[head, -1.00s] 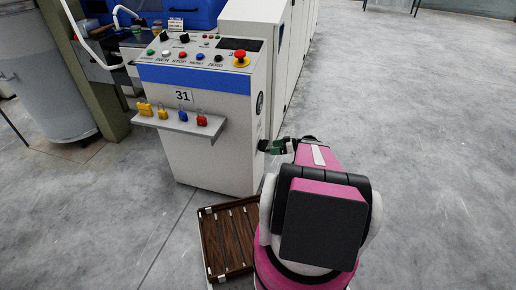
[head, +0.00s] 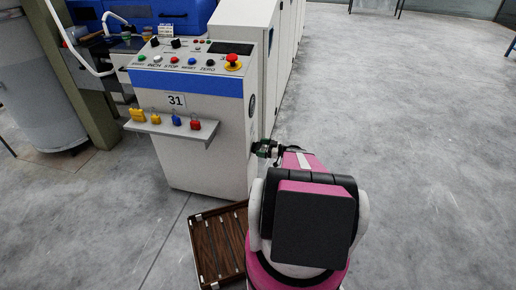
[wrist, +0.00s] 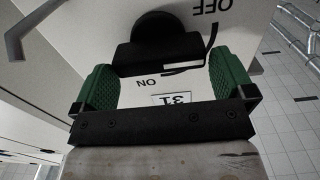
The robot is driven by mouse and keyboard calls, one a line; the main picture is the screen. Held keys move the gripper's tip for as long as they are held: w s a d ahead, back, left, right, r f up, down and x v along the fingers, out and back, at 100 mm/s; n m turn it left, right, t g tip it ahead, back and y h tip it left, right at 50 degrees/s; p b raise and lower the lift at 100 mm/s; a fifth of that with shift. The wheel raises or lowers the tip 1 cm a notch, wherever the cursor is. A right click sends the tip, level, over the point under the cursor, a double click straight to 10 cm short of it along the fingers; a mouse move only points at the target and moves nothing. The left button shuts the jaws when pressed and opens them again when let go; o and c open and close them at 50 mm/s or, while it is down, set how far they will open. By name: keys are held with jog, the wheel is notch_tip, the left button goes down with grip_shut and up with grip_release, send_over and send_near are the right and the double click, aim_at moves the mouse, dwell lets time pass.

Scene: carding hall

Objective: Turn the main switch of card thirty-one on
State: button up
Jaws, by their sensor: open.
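The control console of card 31 (head: 205,140) stands left of my arm in the head view. Its main switch (wrist: 158,42) shows in the wrist view as a black rotary knob on a pale side panel, upside down, with OFF and ON labels, an arc between them and a 31 label (wrist: 176,98). I cannot tell for sure which label the knob points to. My gripper (wrist: 163,68) is open, its green fingers apart on either side of the knob's lower part, with no clear contact. In the head view my gripper (head: 265,148) is at the console's right side.
A shelf (head: 170,130) with yellow, blue and red padlocks juts from the console front. A red emergency button (head: 232,61) sits on top. A brown slatted tray (head: 218,245) lies on the floor by my base. The floor to the right is clear.

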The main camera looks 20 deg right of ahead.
jog(key=shift+x, duration=1.15)
jog(key=c, duration=0.6)
